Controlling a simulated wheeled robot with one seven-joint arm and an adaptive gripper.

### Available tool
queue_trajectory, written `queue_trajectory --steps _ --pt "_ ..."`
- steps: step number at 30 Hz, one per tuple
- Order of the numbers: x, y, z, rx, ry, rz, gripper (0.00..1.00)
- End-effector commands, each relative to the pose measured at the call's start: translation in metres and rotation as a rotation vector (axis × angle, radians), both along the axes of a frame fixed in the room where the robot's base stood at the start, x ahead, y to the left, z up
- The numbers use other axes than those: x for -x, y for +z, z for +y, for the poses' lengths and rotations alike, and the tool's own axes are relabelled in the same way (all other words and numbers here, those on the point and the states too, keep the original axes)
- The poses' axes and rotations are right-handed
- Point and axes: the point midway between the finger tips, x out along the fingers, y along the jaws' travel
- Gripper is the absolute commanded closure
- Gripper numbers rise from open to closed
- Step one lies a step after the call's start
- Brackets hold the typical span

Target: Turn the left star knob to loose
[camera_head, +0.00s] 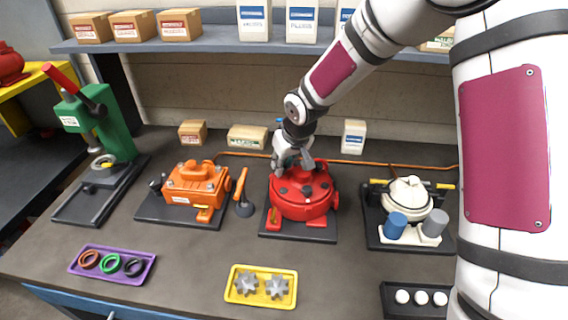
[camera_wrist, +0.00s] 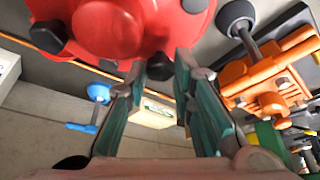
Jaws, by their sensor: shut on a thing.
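The red round motor housing (camera_head: 302,204) stands on a dark base plate at the middle of the bench. Small dark knobs sit on it. My gripper (camera_head: 293,164) reaches down to its far side. In the wrist view my gripper (camera_wrist: 160,72) has its two teal fingers on either side of a black knob (camera_wrist: 160,66) at the edge of the red housing (camera_wrist: 120,25). It is shut on that knob. A second black knob (camera_wrist: 48,38) is further left in that view, clear of the fingers. The knob's turn position cannot be told.
An orange motor (camera_head: 196,183) with a small upright-handled tool stands close on the left. A white motor (camera_head: 408,195) with blue and grey cylinders stands on the right. A yellow tray (camera_head: 260,300) lies in front. Small boxes and a blue fitting (camera_wrist: 97,92) are behind.

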Motion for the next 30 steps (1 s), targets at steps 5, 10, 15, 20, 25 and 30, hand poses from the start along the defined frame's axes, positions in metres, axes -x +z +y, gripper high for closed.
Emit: queue_trajectory --steps 5,10,15,20,25,30 --pt "-0.0001 0.0003 -0.0016 -0.003 0.076 0.001 1.00" --pt "-0.0009 0.0007 -0.0013 -0.002 0.126 -0.001 1.00" --pt "-0.0010 0.0005 -0.0010 -0.001 0.129 -0.001 1.00" --pt "-0.0011 0.0005 -0.0009 -0.001 0.129 -0.002 0.66" --pt "-0.0009 0.0004 -0.0010 0.000 0.129 -0.001 0.57" --pt "-0.0007 0.0007 -0.0012 -0.001 0.128 -0.001 0.57"
